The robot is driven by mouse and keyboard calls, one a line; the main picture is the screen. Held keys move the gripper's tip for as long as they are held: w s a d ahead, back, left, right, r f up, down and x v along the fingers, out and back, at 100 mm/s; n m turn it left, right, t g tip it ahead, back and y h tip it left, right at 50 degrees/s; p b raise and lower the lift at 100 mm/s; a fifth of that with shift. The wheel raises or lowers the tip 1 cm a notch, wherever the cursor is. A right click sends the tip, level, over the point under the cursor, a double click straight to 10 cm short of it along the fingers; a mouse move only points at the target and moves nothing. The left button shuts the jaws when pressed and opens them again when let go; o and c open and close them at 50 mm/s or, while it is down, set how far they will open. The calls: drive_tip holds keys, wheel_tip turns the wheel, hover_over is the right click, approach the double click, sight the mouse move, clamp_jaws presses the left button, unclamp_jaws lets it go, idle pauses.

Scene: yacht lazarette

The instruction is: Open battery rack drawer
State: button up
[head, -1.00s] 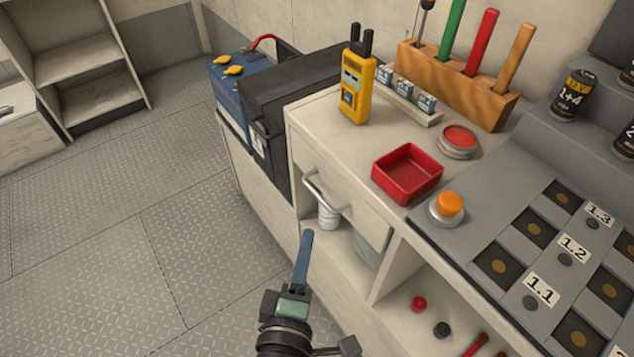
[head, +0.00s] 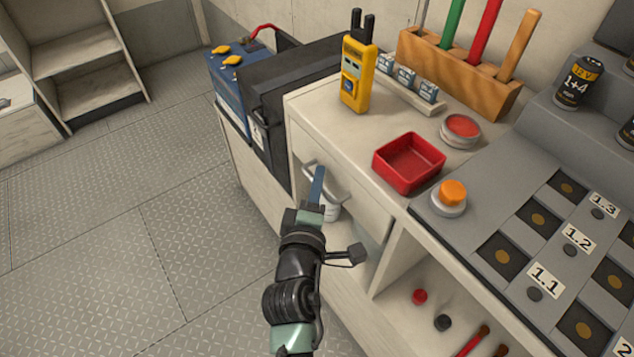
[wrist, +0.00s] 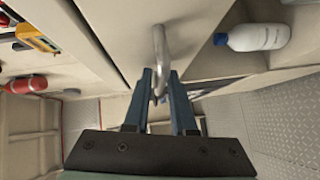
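The drawer (head: 362,207) is a pale front panel in the side of the counter, below its top. It looks shut, nearly flush with the counter. Its curved metal handle (head: 335,192) is partly hidden by my gripper (head: 318,184) in the head view. In the wrist view, the handle (wrist: 160,42) runs between the two blue fingers of my gripper (wrist: 160,78). The fingers are apart, one on each side of the bar. I cannot tell whether either finger touches it.
On the counter stand a yellow meter (head: 356,76), a red tray (head: 408,162) and an orange button (head: 451,194). A white bottle (wrist: 255,38) stands in the open shelf below. Black and blue battery boxes (head: 229,93) sit beyond. The floor (head: 110,225) at left is clear.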

clamp_jaws()
idle(1.4)
